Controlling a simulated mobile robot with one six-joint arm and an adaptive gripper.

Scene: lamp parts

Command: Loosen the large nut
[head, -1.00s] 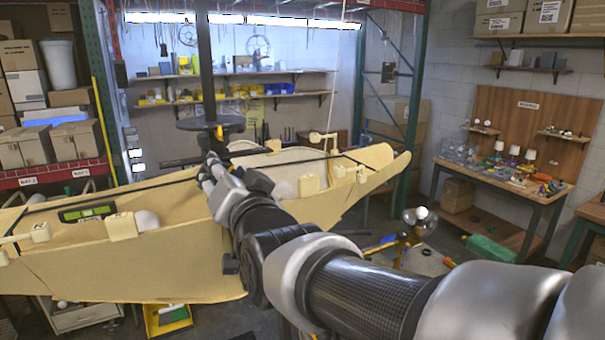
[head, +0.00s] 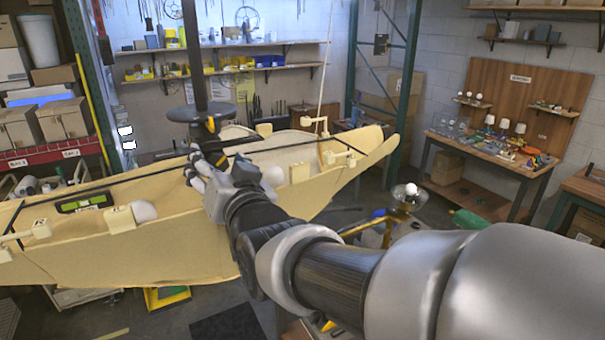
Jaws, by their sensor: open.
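A dark vertical pole carries a wide dark disc (head: 182,113) above a large cream lamp shell (head: 130,250). A small yellow part (head: 211,125) shows just under the disc; I cannot tell whether it is the large nut, and no nut is clearly visible. My gripper (head: 192,168) is just below the disc and pole, over the far side of the shell. Its fingers are open and appear empty. Whether they touch anything is too small to tell. My arm hides part of the shell.
A green display (head: 84,203) and cream blocks (head: 119,218) sit on the shell. A workbench (head: 500,155) with small parts and white cups stands at the right. Green shelf uprights (head: 402,95) stand behind. A brass lamp piece with a white bulb (head: 409,192) is right of the arm.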

